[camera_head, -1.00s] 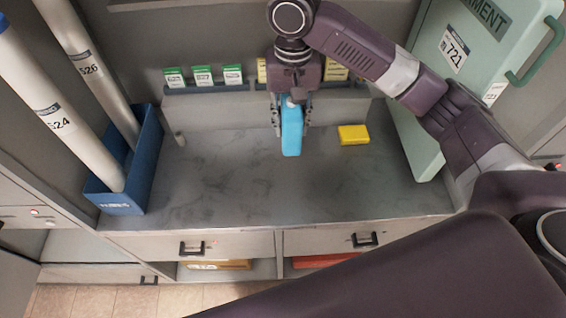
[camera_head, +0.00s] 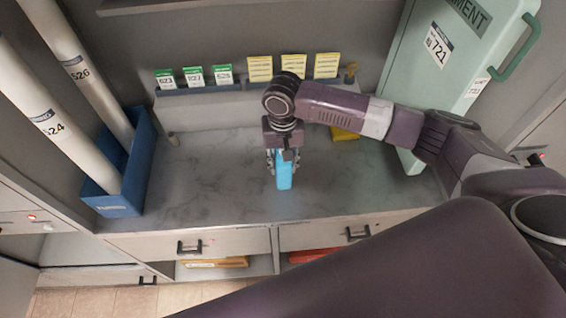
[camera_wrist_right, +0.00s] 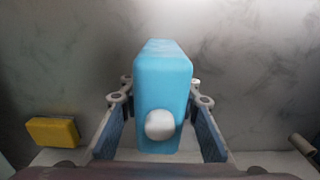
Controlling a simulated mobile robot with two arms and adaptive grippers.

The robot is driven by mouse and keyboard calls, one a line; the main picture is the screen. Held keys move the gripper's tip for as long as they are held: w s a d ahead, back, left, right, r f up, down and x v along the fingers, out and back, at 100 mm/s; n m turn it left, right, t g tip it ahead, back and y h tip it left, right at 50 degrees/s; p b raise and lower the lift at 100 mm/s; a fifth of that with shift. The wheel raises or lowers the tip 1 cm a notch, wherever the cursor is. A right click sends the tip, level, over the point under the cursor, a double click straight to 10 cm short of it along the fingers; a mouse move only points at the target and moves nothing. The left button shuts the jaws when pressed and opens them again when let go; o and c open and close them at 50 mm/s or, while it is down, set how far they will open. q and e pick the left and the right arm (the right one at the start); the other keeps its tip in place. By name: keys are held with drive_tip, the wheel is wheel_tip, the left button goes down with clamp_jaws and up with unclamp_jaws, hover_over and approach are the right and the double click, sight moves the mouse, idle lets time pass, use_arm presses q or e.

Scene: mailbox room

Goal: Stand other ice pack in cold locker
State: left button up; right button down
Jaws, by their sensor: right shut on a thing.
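My right gripper (camera_head: 283,163) is shut on a light-blue ice pack (camera_head: 284,180) with a white cap. It holds the pack upright over the middle of the grey counter, with the fingers on both sides. In the right wrist view the ice pack (camera_wrist_right: 162,90) stands between the finger pads, its white cap facing the camera. I cannot tell whether its lower end touches the counter. My left gripper is not in view. I cannot make out a cold locker or a second ice pack here.
A yellow block (camera_head: 344,134) lies on the counter (camera_head: 215,180), partly behind my right arm. A blue bin (camera_head: 122,190) with long tubes stands at left. A pale green case (camera_head: 425,95) stands at right. Green and yellow cards (camera_head: 260,68) line the back ledge. The front counter is clear.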

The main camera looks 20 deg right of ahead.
idle(0.3)
drive_tip(key=c, duration=1.7)
unclamp_jaws()
drive_tip(key=shift+f, duration=0.1)
drive_tip(key=shift+o, duration=1.2)
